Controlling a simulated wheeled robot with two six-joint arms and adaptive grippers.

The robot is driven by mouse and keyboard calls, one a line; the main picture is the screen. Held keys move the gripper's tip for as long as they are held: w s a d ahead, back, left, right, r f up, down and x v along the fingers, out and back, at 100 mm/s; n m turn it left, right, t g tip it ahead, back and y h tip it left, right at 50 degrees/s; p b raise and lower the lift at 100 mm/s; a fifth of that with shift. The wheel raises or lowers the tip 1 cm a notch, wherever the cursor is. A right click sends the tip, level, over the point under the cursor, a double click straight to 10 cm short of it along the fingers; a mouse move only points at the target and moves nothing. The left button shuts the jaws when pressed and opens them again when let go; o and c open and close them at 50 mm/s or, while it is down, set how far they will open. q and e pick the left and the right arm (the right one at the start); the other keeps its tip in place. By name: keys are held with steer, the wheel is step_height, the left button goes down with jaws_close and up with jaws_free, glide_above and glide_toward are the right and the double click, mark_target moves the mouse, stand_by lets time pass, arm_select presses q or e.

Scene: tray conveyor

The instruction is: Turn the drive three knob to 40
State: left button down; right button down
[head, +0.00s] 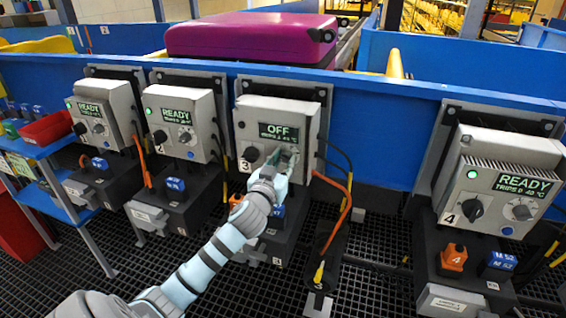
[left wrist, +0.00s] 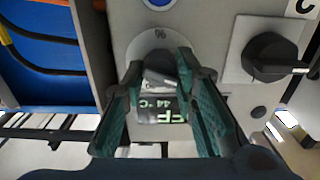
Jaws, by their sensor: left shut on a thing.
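The drive three box (head: 253,113) is grey, with a "3" on its front and a screen (head: 278,132) reading OFF. My left gripper (head: 284,163) is at the lower right of its front, over the grey knob, which it mostly hides in the head view. In the left wrist view, the knob (left wrist: 160,80) sits between the two green-padded fingers, which are closed on it. A round pale dial plate (left wrist: 155,42) with a small number shows behind it; I cannot read the knob's setting surely. My right gripper is in neither view.
A black switch (left wrist: 272,56) sits close beside the knob. Similar drive boxes stand left (head: 180,110) and right (head: 505,175), their screens reading READY. Cables (head: 335,185) hang right of drive three. A pink-purple case (head: 250,38) lies behind the blue wall.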

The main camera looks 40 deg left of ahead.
arm_select(q)
steer(key=shift+f, duration=0.1)
stand_by(0.3)
steer(key=c, duration=1.3)
jaws_free()
steer(key=shift+s, duration=0.1)
steer(key=v, duration=1.2)
